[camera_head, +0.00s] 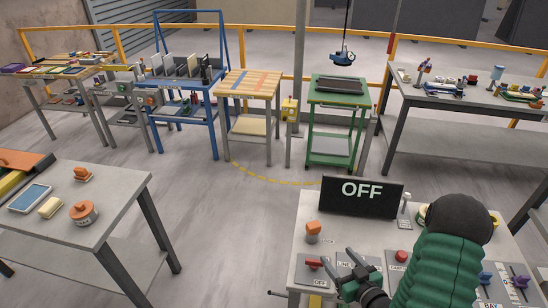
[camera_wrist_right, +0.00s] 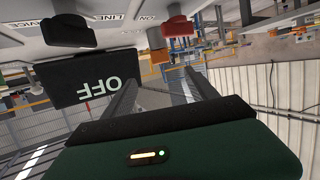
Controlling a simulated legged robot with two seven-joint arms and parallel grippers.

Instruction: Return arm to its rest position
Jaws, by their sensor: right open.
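My right arm (camera_head: 430,265), with a green sleeve and a dark rounded joint, reaches over the grey control table (camera_head: 312,205) at the lower right of the head view. My right gripper (camera_head: 345,269) is open and empty above the panels, its fingers apart. The right wrist view shows the two fingers (camera_wrist_right: 163,88) spread, with nothing between them. A black OFF sign (camera_head: 362,196) stands behind the gripper; it appears upside down in the right wrist view (camera_wrist_right: 95,85). My left gripper is not in view.
Near the right gripper are a red switch (camera_head: 313,264), an orange knob (camera_head: 313,230) and another red control (camera_head: 402,256). A grey table (camera_head: 120,190) with small parts stands at left. Workbenches line the yellow railing behind. The floor between is clear.

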